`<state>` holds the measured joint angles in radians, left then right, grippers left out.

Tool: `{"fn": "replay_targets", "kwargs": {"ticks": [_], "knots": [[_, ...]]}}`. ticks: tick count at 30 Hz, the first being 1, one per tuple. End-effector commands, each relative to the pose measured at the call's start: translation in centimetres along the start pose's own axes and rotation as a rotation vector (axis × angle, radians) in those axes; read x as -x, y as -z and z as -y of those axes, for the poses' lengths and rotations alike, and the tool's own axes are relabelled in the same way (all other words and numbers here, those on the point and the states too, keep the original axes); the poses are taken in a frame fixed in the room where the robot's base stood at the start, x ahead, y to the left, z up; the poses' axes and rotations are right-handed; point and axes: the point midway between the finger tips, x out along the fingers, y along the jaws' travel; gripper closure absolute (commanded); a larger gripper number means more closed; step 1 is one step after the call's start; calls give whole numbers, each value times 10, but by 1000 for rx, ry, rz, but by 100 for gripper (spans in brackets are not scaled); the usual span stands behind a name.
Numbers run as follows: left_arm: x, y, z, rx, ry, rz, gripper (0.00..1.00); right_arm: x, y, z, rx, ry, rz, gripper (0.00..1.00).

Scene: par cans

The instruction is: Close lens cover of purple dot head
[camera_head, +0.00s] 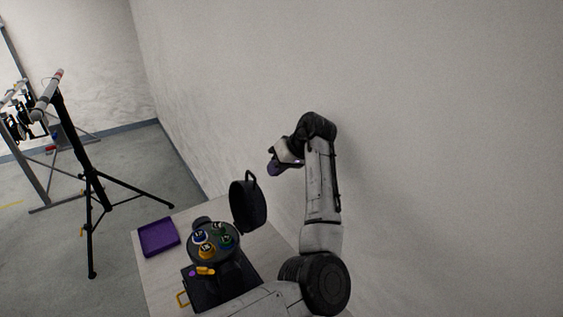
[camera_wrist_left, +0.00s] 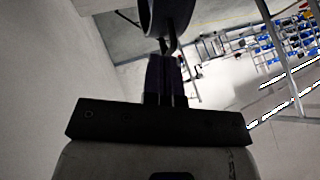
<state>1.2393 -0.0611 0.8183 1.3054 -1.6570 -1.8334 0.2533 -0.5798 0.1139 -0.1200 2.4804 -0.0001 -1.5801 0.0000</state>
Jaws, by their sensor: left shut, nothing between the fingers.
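The lamp head (camera_head: 213,240) sits on the small table in the head view, with several coloured round lenses facing up. A purple dot (camera_head: 192,273) shows on its base beside a yellow piece. Its black round lens cover (camera_head: 248,207) stands open, upright at the right side, with a loop handle on top. My left gripper (camera_head: 273,168) is up and to the right of the cover, shut and empty. In the left wrist view the shut fingers (camera_wrist_left: 167,65) point toward a dark curved piece (camera_wrist_left: 165,14) at the top, perhaps the cover; contact cannot be told. My right gripper is out of view.
A purple tray (camera_head: 159,237) lies on the table (camera_head: 155,285), left of the lamp head. A black tripod stand (camera_head: 90,175) stands on the floor at the left. The pale wall (camera_head: 430,120) rises close behind and right of my left arm.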

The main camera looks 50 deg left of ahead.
Motion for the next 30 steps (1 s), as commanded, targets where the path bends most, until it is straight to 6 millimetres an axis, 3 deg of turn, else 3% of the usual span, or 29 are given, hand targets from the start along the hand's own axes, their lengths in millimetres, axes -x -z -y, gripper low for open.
{"fn": "replay_targets", "kwargs": {"ticks": [6, 12, 30], "knots": [[-30, 0, 0, 0, 0, 1, 100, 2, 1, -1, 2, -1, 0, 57], [-45, 0, 0, -1, -1, 1, 100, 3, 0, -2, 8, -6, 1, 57], [-48, 3, 2, 6, -18, -1, 100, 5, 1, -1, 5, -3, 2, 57]]}}
